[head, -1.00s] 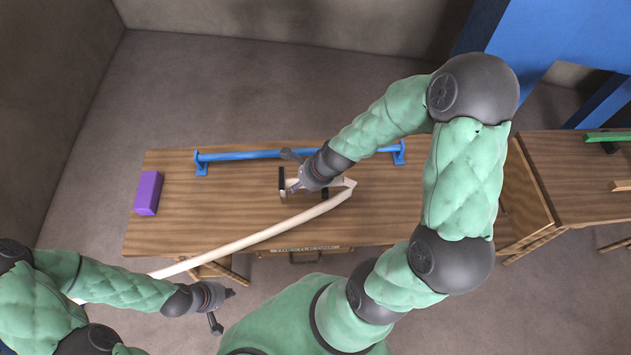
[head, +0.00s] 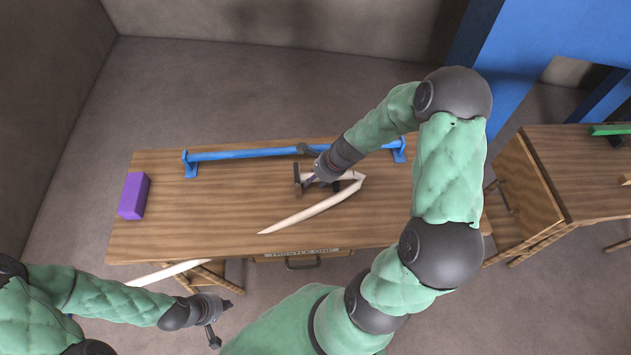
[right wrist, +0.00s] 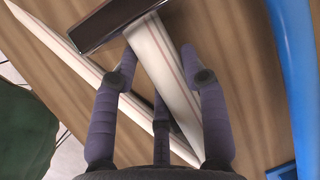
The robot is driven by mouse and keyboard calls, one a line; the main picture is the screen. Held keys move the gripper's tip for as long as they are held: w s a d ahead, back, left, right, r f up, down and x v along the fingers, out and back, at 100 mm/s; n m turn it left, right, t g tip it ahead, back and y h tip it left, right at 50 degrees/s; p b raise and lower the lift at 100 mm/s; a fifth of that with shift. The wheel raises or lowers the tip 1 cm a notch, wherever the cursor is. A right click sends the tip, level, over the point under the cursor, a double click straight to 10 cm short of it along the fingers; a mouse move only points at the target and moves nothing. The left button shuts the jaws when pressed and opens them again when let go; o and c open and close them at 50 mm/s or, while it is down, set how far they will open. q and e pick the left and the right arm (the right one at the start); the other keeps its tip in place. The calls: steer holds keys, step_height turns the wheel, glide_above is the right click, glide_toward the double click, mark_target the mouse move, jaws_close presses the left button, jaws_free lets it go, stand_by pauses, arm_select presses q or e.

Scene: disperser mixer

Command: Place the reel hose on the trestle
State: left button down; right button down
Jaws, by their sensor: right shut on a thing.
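The reel hose (head: 318,208) is a flat cream band with thin reddish lines. A stretch lies along the wooden trestle top (head: 215,220), bends sharply at its right end and runs back to my right gripper (head: 318,182). Another stretch of hose (head: 165,273) shows below the trestle's front left edge; the link between the two is hidden. My right gripper is shut on the hose, low over the tabletop. In the right wrist view the hose (right wrist: 165,75) runs between the fingers. My left gripper (head: 220,318) is open and empty, in front of the trestle.
A blue rail (head: 245,153) on feet runs along the trestle's back. A purple block (head: 134,195) stands at the left end. A dark bar (right wrist: 112,22) crosses near the hose in the wrist view. Another wooden table (head: 585,170) stands right. The trestle's left middle is clear.

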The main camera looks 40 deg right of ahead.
steer(key=shift+f, duration=0.15)
steer(key=shift+f, duration=0.15)
steer(key=c, duration=0.7)
jaws_free()
steer(key=shift+o, duration=0.2)
steer(key=shift+r, duration=0.25)
steer(key=p+v, duration=0.4)
steer(key=v, duration=0.7)
steer(key=shift+r+p, duration=0.4)
steer(key=shift+s+f, duration=0.1)
steer(key=shift+s, duration=0.1)
